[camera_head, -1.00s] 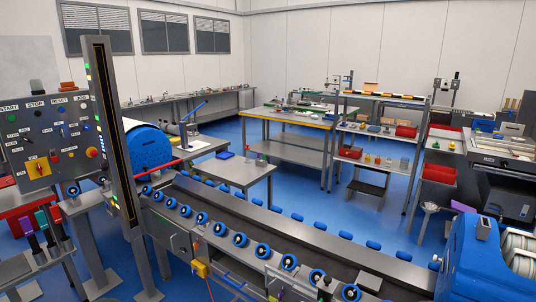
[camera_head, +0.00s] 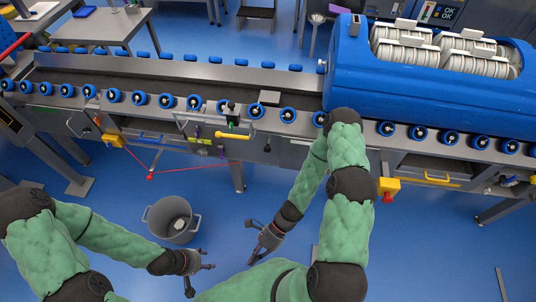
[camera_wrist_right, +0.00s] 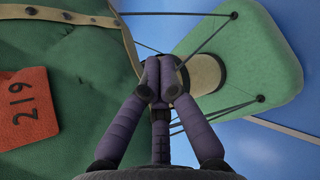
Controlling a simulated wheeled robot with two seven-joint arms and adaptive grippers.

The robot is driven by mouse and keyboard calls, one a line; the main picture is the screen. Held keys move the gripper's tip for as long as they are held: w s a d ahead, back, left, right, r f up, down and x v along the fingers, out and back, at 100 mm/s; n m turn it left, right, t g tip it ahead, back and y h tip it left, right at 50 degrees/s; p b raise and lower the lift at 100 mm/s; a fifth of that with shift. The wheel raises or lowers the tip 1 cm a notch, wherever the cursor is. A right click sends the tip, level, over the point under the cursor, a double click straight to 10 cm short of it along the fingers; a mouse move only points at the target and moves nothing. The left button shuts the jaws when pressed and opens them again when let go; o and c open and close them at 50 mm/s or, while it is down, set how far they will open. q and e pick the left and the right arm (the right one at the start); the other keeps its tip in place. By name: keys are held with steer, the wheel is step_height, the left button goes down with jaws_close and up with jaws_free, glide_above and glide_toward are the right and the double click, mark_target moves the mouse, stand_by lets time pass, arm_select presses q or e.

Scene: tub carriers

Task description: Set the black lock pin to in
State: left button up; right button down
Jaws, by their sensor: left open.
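A small black knob on a stem (camera_head: 231,107) stands on the near rail of the conveyor in the head view. It may be the lock pin, but its setting is too small to tell. My left gripper (camera_head: 201,279) is open and empty, low over the floor, well short of the conveyor. My right gripper (camera_head: 250,243) is to its right, its fingers apart and empty, also away from the knob. The right wrist view shows the right gripper's fingers (camera_wrist_right: 160,85) close up, with nothing between them. The lock pin is not seen in that view.
A blue tub carrier (camera_head: 420,92) with white ribbed parts sits on the conveyor at right. Blue rollers (camera_head: 166,101) line its near side. A red cord (camera_head: 195,168) hangs below. A grey bucket (camera_head: 171,218) stands on the floor between conveyor and grippers.

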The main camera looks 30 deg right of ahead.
steer(key=w+r+m+t+y+p, duration=0.1)
steer(key=w+r+m+t+y, duration=0.2)
steer(key=w+m+t, duration=0.35)
steer(key=m+t+h, duration=1.1)
steer(key=m+t, duration=0.3)
steer(key=m, duration=1.1)
glide_toward(268, 147)
steer(key=w+a+f, duration=0.2)
steer(key=w+a, duration=0.2)
steer(key=w, duration=0.1)
steer(key=shift+w+d+f+n, duration=0.15)
steer(key=shift+w+d+n, duration=0.1)
steer(key=shift+w+d, duration=0.2)
